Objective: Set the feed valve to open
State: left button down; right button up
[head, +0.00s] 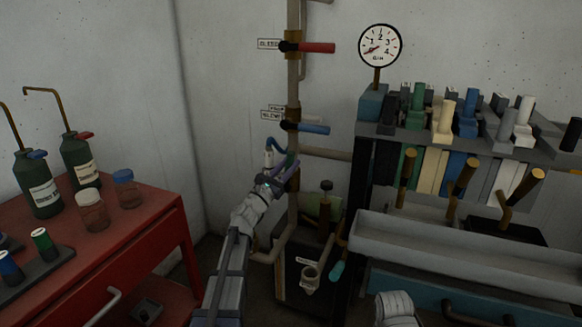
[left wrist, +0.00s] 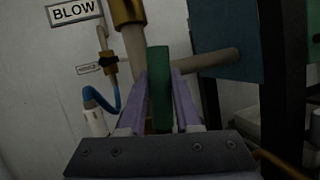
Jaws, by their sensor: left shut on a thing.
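A green valve handle (left wrist: 160,85) stands between the two purple fingers of my left gripper (left wrist: 160,98) in the left wrist view. The gripper is shut on it. In the head view my left gripper (head: 282,178) is at the lower part of the vertical pipe (head: 293,215), below the blue lever, and hides most of this valve. No feed label is readable, and I cannot tell how the handle lies against its pipe. My right gripper is out of view.
Above are a blue lever (head: 312,128) and a red lever (head: 318,48) labelled BLEED, both pointing right. A round gauge (head: 380,45) is at upper right. A red cart (head: 140,225) with bottles stands left; a loaded rack (head: 470,140) and grey trough (head: 440,250) stand right.

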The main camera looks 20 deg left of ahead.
pick_arm(q)
jog(key=shift+a, duration=0.1)
jog(key=c, duration=0.6)
grip_release()
jog(key=b+v, duration=0.2)
jog(key=v, duration=0.6)
jog(key=shift+b, duration=0.4)
